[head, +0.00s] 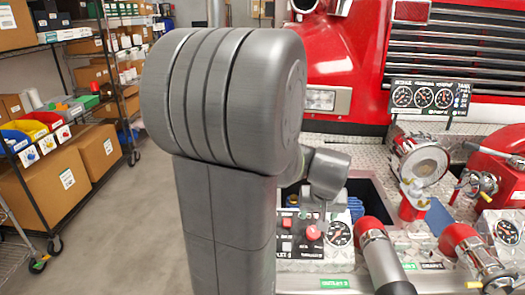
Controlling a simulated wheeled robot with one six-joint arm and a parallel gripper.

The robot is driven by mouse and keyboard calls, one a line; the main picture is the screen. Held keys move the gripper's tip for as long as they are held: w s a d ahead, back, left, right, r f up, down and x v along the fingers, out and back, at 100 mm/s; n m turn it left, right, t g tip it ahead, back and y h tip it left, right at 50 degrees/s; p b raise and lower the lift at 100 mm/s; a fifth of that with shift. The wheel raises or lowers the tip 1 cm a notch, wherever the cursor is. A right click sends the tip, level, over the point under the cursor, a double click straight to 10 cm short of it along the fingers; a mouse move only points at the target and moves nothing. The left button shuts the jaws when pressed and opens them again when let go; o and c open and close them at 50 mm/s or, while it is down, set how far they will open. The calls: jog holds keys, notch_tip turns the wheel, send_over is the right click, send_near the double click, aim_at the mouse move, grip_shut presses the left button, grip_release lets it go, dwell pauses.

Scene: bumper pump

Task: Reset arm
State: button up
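My own arm fills the middle of the head view as a large grey link that blocks much of the scene behind it. A smaller grey end part of my arm, where my gripper (323,205) seems to be, shows just right of the big link. It is over the pump panel (300,252) of a red fire truck (345,50). The fingers are too small and partly hidden to tell whether they are open or shut. I see nothing clearly held.
The truck bumper carries a red knob (313,232), a gauge (339,234), grey-and-red nozzles (378,255) and a round metal fitting (420,160). A gauge cluster (430,97) sits above. Shelves with cardboard boxes (40,185) stand at left. The grey floor (130,235) between is clear.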

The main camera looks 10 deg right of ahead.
aim_at(314, 231)
jog(key=x, duration=1.2)
jog(key=shift+d+f, duration=0.1)
jog(key=shift+f, duration=0.3)
